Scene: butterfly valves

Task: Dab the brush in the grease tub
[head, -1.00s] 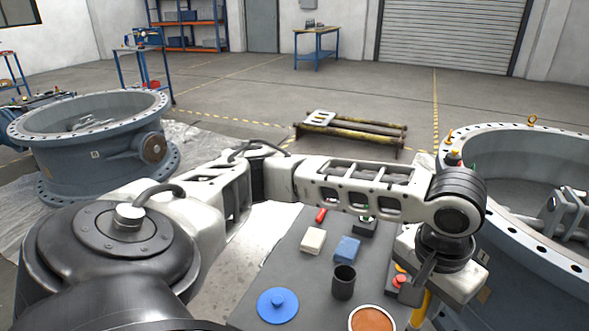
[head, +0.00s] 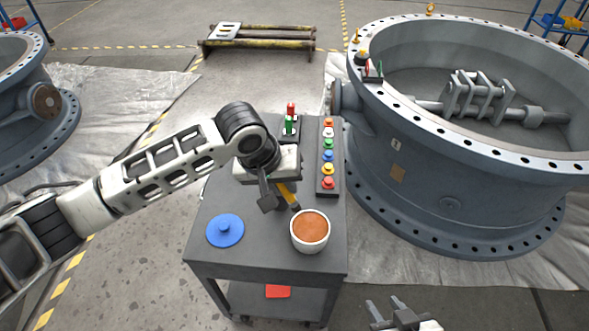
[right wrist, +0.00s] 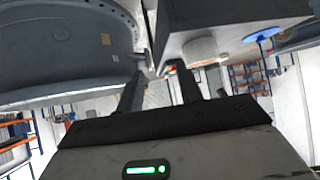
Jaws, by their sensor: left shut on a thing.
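The grease tub (head: 310,246) is a white round bowl of brown grease (head: 310,226), standing open at the front right of the dark cart top. My left gripper (head: 278,199) is shut on the yellow-handled brush (head: 287,194), just behind and left of the tub. The brush slants down toward the tub's rim; its bristles do not show clearly, and I cannot tell whether it touches. The tub also shows in the right wrist view (right wrist: 204,50). My right gripper (head: 385,309) is open and empty, low in front of the cart's right side; its fingers show apart in the wrist view (right wrist: 157,80).
A blue lid (head: 225,230) lies left of the tub on the cart (head: 265,258). A strip of coloured buttons (head: 328,160) runs along the cart's right edge. A large grey valve body (head: 440,190) stands close on the right. My left arm hides the cart's back left.

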